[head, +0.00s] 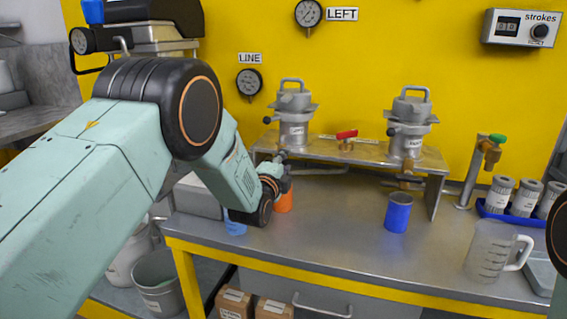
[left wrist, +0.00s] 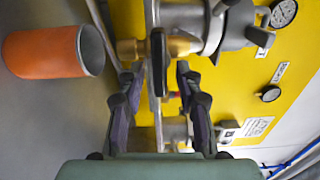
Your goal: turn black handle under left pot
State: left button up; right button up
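The left pot (head: 293,118) is a grey metal vessel with a lid handle, standing on the raised metal shelf. It also shows, turned sideways, in the left wrist view (left wrist: 214,28). The black handle (left wrist: 158,62) sits on a brass valve (left wrist: 182,47) below the pot. My left gripper (head: 281,172) is under the shelf's left end and hides the handle in the head view. In the left wrist view the fingers of my left gripper (left wrist: 159,76) are apart, one on each side of the handle. I cannot tell whether they touch it. My right gripper is out of view.
An orange cup (head: 283,202) stands close to my left gripper; it also shows in the left wrist view (left wrist: 42,52). The metal shelf (head: 330,152) also carries the right pot (head: 408,143). A blue cup (head: 398,214) and a clear jug (head: 487,252) stand right. The bench middle is clear.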

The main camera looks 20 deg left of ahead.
pick_arm(q)
jog(key=shift+s, duration=0.15)
jog(key=s, duration=1.1)
jog(key=shift+s+a, duration=0.2)
jog(key=shift+s, duration=0.2)
jog(key=s+a+f+n+g, duration=0.1)
jog(key=s+f+n+g, duration=0.4)
jog(key=s+f+n, duration=0.45)
jog(key=s+a+f+n+g, duration=0.1)
jog(key=s+f+n+g, duration=0.5)
jog(key=f, duration=0.6)
jog(key=s+f+n+g, duration=0.1)
jog(key=s+f+g, duration=0.2)
jog(key=s, duration=1.2)
jog(key=s+f+n+g, duration=0.2)
jog(key=s+f+g, duration=0.2)
jog(key=s+f, duration=0.4)
jog(key=s, duration=0.6)
jog(key=shift+s+a+y, duration=0.2)
jog(key=shift+s+y, duration=0.1)
jog(key=shift+s, duration=0.05)
